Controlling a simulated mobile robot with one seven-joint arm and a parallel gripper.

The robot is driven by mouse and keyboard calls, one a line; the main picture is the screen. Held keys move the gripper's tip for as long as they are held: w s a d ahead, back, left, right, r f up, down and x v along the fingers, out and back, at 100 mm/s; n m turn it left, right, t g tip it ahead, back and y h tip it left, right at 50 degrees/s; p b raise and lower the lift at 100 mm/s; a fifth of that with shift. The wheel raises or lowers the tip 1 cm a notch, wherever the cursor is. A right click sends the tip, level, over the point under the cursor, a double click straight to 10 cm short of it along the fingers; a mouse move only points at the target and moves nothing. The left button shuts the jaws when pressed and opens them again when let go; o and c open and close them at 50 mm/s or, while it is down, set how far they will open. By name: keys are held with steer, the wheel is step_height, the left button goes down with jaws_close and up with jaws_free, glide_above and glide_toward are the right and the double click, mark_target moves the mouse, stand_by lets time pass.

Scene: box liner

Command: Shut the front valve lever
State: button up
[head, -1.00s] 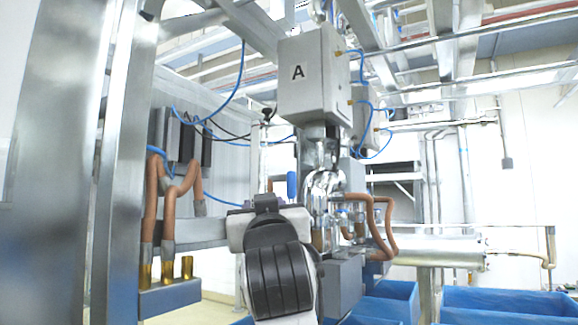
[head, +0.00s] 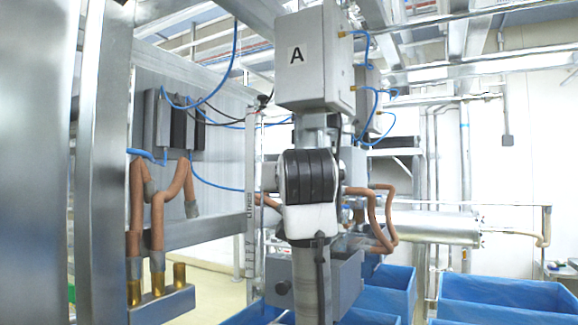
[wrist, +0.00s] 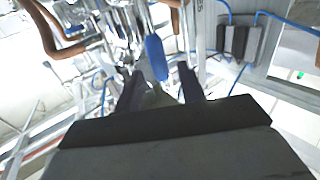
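The valve lever has a blue handle (wrist: 156,58), which shows in the wrist view at the upper middle, amid shiny pipework. My gripper (wrist: 160,76) is open, with its two dark fingers apart. The lower end of the blue handle appears between the fingertips in the picture; I cannot tell whether it is in front of them or truly between them, and no grip on it shows. In the head view my own arm hides the lever, the gripper and most of the valve body under the grey box marked A (head: 305,60).
Brown hoses (head: 380,215) stand right of the valve, and others (head: 155,205) hang at the left above brass fittings. A steel post (head: 100,170) stands at the left. Blue bins (head: 500,295) are at the lower right. Blue air lines hang around the box.

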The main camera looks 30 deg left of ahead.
steer(key=shift+p+x, duration=0.55)
steer(key=shift+x, duration=1.4)
jaws_close()
